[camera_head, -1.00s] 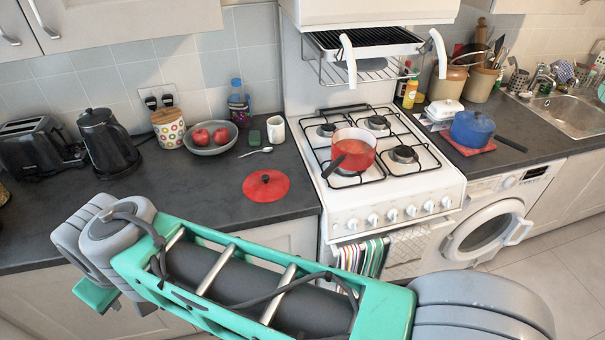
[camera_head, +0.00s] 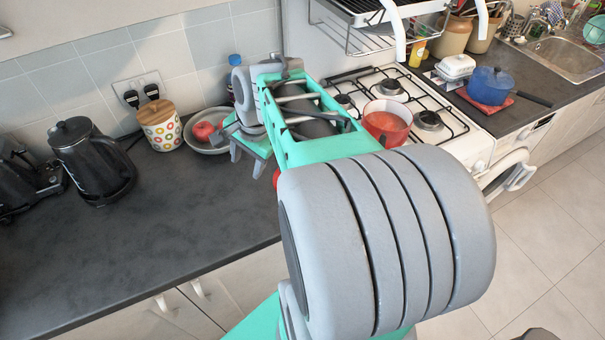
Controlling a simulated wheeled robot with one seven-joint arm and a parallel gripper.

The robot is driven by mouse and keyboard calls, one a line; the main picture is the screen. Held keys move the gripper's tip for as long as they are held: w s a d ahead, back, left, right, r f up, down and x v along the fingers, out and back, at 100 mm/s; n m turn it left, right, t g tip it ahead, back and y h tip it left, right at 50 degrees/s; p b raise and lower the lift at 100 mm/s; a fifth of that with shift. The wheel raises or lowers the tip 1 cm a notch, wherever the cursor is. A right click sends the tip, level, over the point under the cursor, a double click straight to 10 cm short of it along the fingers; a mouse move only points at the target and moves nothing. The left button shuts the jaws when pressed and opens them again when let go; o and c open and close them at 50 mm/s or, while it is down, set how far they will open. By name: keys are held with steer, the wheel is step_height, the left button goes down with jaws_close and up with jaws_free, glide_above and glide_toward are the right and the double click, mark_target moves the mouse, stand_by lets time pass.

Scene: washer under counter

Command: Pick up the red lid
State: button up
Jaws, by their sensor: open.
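The red lid (camera_head: 276,179) lies on the dark counter left of the stove. Only a sliver of its red edge shows, and my arm hides the rest. My gripper (camera_head: 247,163) is open with its fingers pointing down, above the counter and just left of the visible part of the lid. Nothing shows between the fingers. I cannot tell how high the fingertips are above the counter.
A grey bowl with red apples (camera_head: 206,131) sits just behind and left of my gripper. A patterned jar (camera_head: 160,126) and a black kettle (camera_head: 92,162) stand further left. A red pot (camera_head: 387,122) is on the stove. The front left counter (camera_head: 160,225) is clear.

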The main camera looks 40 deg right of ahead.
steer(key=s+d+f+m+y, duration=0.1)
steer(key=s+d+f+m, duration=0.15)
steer(key=d+m, duration=0.55)
steer(key=s+d+f+m, duration=0.2)
steer(key=d+f+m, duration=0.2)
steer(key=d+m, duration=0.4)
steer(key=shift+n, duration=0.4)
steer(key=x, duration=0.2)
steer(key=p+x, duration=0.1)
steer(key=x, duration=0.4)
steer(key=shift+w+d+f+p, duration=0.1)
steer(key=shift+w+d+p, duration=0.1)
steer(key=shift+w+p, duration=0.15)
steer(key=shift+c, duration=0.5)
jaws_close()
